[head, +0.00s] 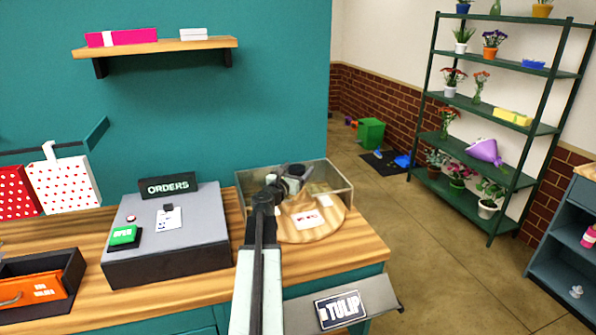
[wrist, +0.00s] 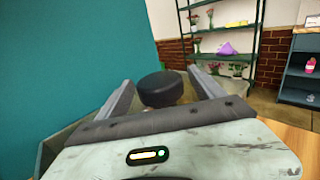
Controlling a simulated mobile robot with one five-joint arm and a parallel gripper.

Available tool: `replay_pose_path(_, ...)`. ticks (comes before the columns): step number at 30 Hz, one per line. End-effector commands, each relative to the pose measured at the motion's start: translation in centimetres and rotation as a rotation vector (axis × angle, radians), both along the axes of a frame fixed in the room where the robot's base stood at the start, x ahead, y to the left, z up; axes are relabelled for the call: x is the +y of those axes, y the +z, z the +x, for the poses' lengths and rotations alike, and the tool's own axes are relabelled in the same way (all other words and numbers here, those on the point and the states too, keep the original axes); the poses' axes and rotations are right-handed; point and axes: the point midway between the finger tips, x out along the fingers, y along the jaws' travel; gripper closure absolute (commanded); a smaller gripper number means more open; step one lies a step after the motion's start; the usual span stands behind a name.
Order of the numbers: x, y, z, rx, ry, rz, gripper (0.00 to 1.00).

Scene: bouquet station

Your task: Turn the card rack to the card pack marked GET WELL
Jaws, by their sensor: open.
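The card rack (head: 335,225) is a round wooden turntable inside a clear-walled case on the counter's right end, in the head view. A white card pack with red print (head: 308,219) lies at its front; the print is too small to read. Another pale pack (head: 322,201) lies behind it. A black round knob (wrist: 162,88) stands at the rack's middle. My gripper (wrist: 161,80) is open, with its fingers on either side of the knob in the wrist view. I cannot tell whether they touch it. In the head view, my gripper (head: 280,183) and arm hide the rack's left part.
The case's clear walls (head: 343,178) stand close around my gripper. Left of it are a grey console (head: 175,240) and the ORDERS sign (head: 168,187). A plant shelf (head: 470,195) stands across open floor.

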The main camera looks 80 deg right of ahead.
Motion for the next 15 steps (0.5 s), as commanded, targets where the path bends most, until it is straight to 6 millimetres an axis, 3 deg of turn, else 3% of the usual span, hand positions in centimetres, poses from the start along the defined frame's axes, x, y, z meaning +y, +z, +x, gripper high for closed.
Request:
replay_pose_path(5,1.1,0.0,0.1,0.000,0.000,0.000,0.22)
replay_pose_path(15,7.2,0.0,1.4,0.000,0.001,0.000,0.22)
